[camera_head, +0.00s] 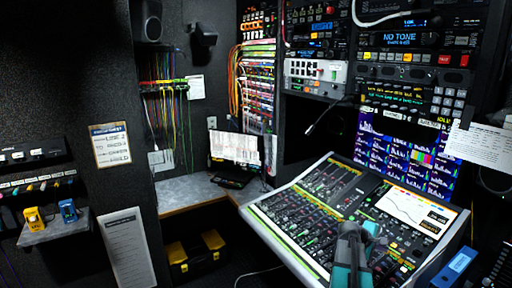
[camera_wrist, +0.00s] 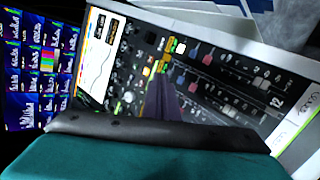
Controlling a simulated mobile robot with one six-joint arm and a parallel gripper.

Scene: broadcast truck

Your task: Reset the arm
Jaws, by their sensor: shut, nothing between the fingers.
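My gripper (camera_head: 357,232) is over the lower right part of the audio mixing console (camera_head: 300,222) in the head view, with teal and grey parts showing. It is shut and empty. In the wrist view its narrow dark fingers (camera_wrist: 165,98) stand close together in front of the console's faders and buttons (camera_wrist: 205,65). The teal and dark grey body of my arm fills the bottom of that view. I cannot tell whether the fingertips touch the console surface.
A monitor (camera_head: 405,150) with blue meters stands behind the console. Equipment racks (camera_head: 400,50) rise above it. A corner desk (camera_head: 190,190) holds a small laptop-like screen (camera_head: 235,148). A black and yellow toolbox (camera_head: 195,255) sits below. A blue object (camera_head: 455,268) lies at the lower right.

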